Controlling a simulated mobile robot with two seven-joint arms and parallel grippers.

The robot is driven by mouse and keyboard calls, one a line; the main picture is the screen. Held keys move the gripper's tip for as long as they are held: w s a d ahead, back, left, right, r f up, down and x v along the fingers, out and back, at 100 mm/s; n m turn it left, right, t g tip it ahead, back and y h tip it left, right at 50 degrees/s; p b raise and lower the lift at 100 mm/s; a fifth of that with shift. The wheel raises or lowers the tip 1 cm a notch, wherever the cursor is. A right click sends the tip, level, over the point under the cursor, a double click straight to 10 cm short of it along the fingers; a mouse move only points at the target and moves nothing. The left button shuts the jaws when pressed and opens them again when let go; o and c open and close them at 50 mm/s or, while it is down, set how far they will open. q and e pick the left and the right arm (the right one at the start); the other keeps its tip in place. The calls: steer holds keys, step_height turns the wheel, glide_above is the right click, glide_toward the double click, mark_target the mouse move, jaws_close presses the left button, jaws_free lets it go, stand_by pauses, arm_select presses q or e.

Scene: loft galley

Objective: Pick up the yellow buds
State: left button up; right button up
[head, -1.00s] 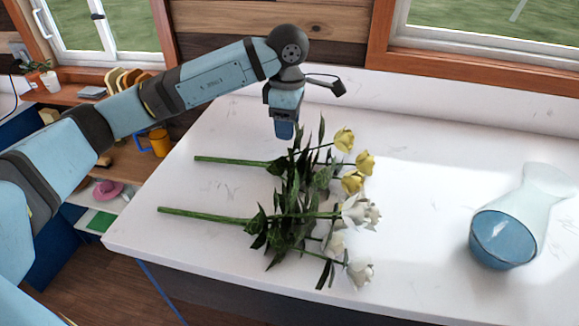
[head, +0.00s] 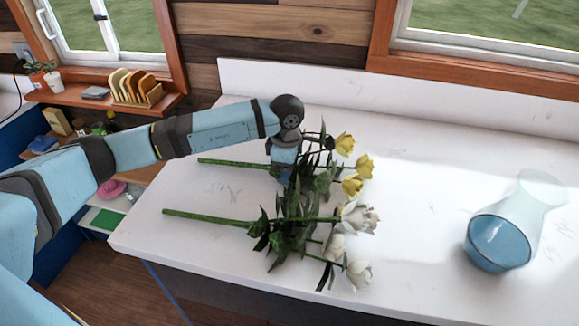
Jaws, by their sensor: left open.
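The yellow buds (head: 353,186) are on a green-stemmed flower bunch lying on the white counter, with several yellow blooms at its right end. Its bare stem (head: 230,163) points left. My left gripper (head: 284,178) is low over the leafy middle of this bunch, just right of the bare stem. It points down and is open; its fingertips are partly hidden among the leaves, and I cannot tell whether the stem is between them. My right gripper is not in view.
A second bunch with white blooms (head: 359,217) lies just in front, its leaves touching the yellow bunch. A blue-and-clear glass vase (head: 500,242) lies at the right on the white counter (head: 420,265). The counter between the blooms and vase is clear.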

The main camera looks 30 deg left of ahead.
arm_select(q)
jaws_close()
steer(key=shift+r, duration=0.15)
